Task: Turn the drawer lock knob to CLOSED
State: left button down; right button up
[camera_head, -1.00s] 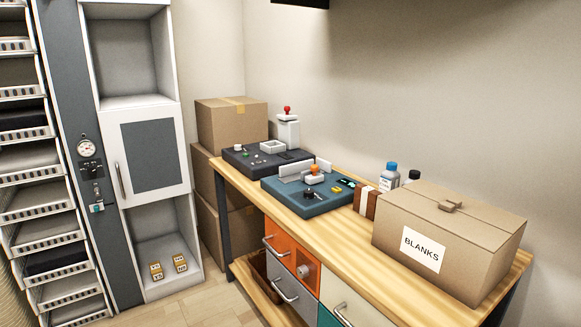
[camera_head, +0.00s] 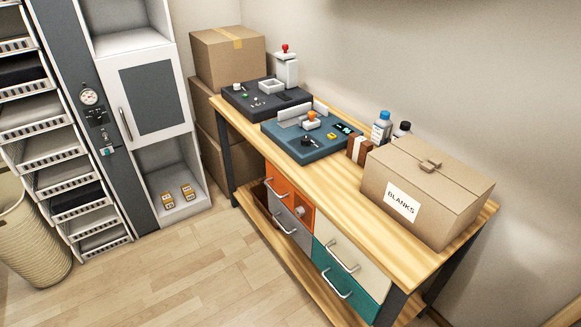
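The drawer block under the workbench has an orange drawer (camera_head: 278,185), a grey drawer (camera_head: 290,222), a cream drawer (camera_head: 345,262) and a teal drawer (camera_head: 343,287), each with a silver handle. A small round knob (camera_head: 300,210) sits on the orange panel to the right of the orange drawer's handle. It is too small to read its setting or any label. All the drawers look shut. Neither of my grippers shows in the head view.
A wooden workbench (camera_head: 340,187) carries a dark machine (camera_head: 262,100), a teal machine (camera_head: 300,145), bottles (camera_head: 381,128) and a BLANKS carton (camera_head: 425,190). A wicker basket (camera_head: 30,235) stands at left. The floor (camera_head: 190,280) before the bench is clear.

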aim_at(299, 212)
jog(key=i+j+z, duration=0.1)
jog(key=z, duration=0.3)
jog(key=j+z, duration=0.15)
jog(key=z, duration=0.2)
jog(key=i+j+z, duration=0.1)
jog(key=z, duration=0.3)
jog(key=j+z, duration=0.25)
jog(key=j, duration=0.2)
jog(key=j+z, duration=0.25)
jog(key=j, duration=0.25)
jog(key=j+z, duration=0.25)
jog(key=j, duration=1.6)
jog(key=k+j, duration=0.15)
jog(key=j, duration=0.75)
